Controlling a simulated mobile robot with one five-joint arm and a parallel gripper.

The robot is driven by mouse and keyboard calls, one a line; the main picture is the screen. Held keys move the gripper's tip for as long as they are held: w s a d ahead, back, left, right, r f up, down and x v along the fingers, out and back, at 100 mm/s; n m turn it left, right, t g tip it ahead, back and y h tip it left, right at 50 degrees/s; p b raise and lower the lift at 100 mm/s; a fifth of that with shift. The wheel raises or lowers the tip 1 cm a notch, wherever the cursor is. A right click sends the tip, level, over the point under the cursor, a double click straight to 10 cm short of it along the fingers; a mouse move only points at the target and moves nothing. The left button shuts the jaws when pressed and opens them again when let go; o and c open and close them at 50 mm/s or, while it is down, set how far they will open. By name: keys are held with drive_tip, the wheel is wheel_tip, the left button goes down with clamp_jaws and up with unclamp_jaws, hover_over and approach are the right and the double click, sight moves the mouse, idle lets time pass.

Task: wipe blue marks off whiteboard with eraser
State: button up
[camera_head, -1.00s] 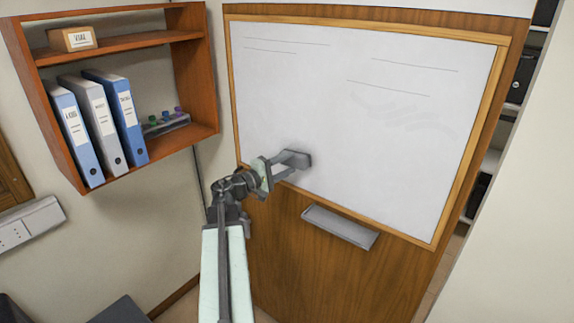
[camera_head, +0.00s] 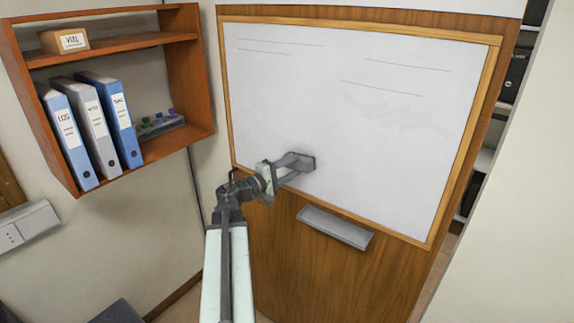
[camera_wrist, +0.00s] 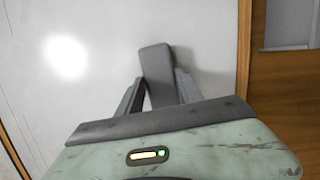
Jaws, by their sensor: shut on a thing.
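The whiteboard (camera_head: 270,95) fills the upper middle of the head view in a wooden frame. It bears several thin dark lines and a faint grey smear at its right; I see no blue marks. My gripper (camera_head: 296,164) is at the board's lower left part. It is shut on a dark grey eraser (camera_wrist: 157,75), which shows between the fingers in the wrist view. The eraser is at the board's surface and seems to touch it. The face of the eraser toward the board is hidden.
An empty grey tray (camera_head: 335,227) is fixed on the wooden panel below the board. A wall shelf (camera_head: 120,44) at the left holds binders (camera_head: 92,125), a small box (camera_head: 64,40) and a rack of vials (camera_head: 158,126). A white wall (camera_head: 520,220) stands at the right.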

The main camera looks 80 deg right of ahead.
drive_tip(key=shift+s+a, duration=0.2)
drive_tip(key=shift+s, duration=0.05)
drive_tip(key=shift+d, duration=0.2)
drive_tip(key=w, duration=0.1)
drive_tip(key=w+d, duration=0.1)
drive_tip(key=w, duration=0.1)
drive_tip(key=shift+w+d, duration=0.25)
drive_tip(key=shift+d, duration=0.15)
drive_tip(key=shift+a, duration=0.1)
drive_tip(key=shift+s+a+v, duration=0.15)
drive_tip(key=shift+v, duration=0.8)
drive_tip(key=shift+s+a+v, duration=0.15)
drive_tip(key=shift+s+v, duration=0.05)
drive_tip(key=shift+v, duration=0.75)
drive_tip(key=shift+s+a+v, duration=0.15)
drive_tip(key=shift+a+v, duration=0.05)
drive_tip(key=shift+v, duration=0.75)
drive_tip(key=shift+r, duration=0.1)
drive_tip(key=a, duration=0.1)
drive_tip(key=w+a, duration=0.1)
drive_tip(key=shift+w+a, duration=0.2)
drive_tip(key=shift+a, duration=0.05)
